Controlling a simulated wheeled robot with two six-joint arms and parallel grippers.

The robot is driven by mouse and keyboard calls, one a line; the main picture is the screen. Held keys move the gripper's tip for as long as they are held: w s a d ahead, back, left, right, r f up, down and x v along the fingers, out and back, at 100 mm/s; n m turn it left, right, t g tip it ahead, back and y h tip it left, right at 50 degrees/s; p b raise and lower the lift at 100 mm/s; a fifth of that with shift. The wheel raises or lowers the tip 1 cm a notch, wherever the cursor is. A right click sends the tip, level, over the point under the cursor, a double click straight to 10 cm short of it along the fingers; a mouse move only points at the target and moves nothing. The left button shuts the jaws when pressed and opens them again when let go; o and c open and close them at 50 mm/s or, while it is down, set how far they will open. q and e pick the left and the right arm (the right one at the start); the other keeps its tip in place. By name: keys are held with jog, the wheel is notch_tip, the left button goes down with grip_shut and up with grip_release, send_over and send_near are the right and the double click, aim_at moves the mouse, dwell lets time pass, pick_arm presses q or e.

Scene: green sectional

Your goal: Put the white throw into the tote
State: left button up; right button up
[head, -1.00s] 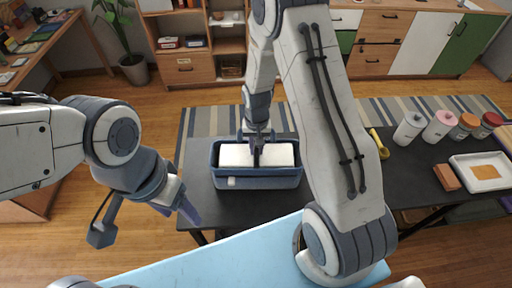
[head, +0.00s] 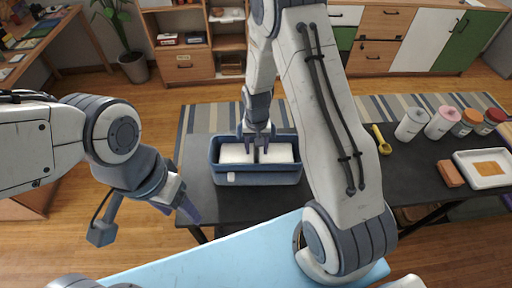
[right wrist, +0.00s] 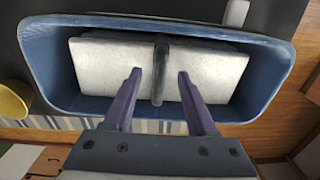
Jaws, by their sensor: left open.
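The white throw (head: 236,153) lies inside the blue tote (head: 262,179) on the dark table. In the right wrist view the throw (right wrist: 105,70) is a folded white block with a dark band across its middle, within the walls of the tote (right wrist: 262,88). My right gripper (head: 257,156) is above the tote; in the right wrist view its two purple fingers (right wrist: 157,78) are apart, on either side of the dark band, with nothing gripped.
The dark table (head: 205,205) has clear room left of and in front of the tote. To the right are a yellow object (head: 381,139), several lidded bottles (head: 410,124), a brown block (head: 450,173) and a white tray (head: 487,181). A striped rug (head: 205,120) lies behind.

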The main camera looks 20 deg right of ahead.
notch_tip(320, 180, up, 10)
jog(key=b, duration=0.1)
jog(key=s+a+r+n, duration=0.5)
jog(key=s+a+r, duration=0.3)
jog(key=s+a, duration=0.25)
jog(key=s+a+r+n, duration=0.1)
jog(key=s+a+n, duration=0.1)
jog(key=s, duration=0.4)
jog(key=s+a+r+n+y, duration=0.1)
jog(key=s+r+n, duration=0.1)
jog(key=s+n, duration=0.2)
jog(key=s, duration=0.3)
jog(key=shift+s+a+r, duration=0.15)
jog(key=shift+a+r, duration=0.15)
jog(key=shift+a, duration=0.1)
